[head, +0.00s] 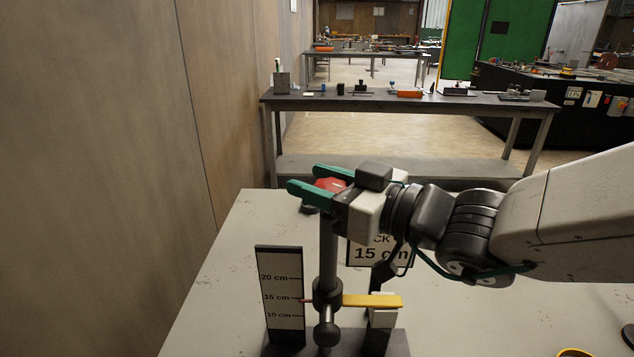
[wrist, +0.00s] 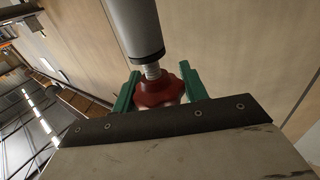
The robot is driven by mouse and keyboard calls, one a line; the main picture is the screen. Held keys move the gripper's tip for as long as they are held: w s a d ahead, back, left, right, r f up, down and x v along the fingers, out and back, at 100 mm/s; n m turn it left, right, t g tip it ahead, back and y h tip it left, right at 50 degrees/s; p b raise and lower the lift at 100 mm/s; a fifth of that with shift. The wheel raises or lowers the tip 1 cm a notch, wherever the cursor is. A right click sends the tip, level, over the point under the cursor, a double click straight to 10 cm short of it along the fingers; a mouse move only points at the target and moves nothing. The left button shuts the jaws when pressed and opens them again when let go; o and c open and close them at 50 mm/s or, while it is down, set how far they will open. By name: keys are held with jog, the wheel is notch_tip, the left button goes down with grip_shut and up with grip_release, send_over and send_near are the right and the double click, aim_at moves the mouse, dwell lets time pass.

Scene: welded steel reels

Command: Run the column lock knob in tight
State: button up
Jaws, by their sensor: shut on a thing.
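The red lobed knob (head: 331,184) sits at the top of the dark upright column (head: 328,245). My gripper (head: 305,178) reaches in from the right with its green fingers shut on the knob, one on each side. In the wrist view the knob (wrist: 157,92) is between the fingers, and a short length of bare threaded stud (wrist: 152,71) shows between it and the column's end (wrist: 133,28). The knob and column are apart there. The gripper's body hides part of the knob in both views.
A collar (head: 327,293) on the column carries a yellow arm (head: 372,300), with a red pointer near 15 cm on the scale plate (head: 280,293). A sign (head: 380,253) reading 15 cm is partly hidden behind my gripper. A wooden wall (head: 110,180) stands close left.

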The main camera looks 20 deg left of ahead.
jog(key=shift+w+m+t+h, duration=0.15)
jog(key=shift+m+t+h, duration=0.55)
jog(key=shift+m+t, duration=0.65)
jog(key=shift+d+t, duration=0.1)
jog(key=shift+t, duration=0.45)
jog(key=o, duration=1)
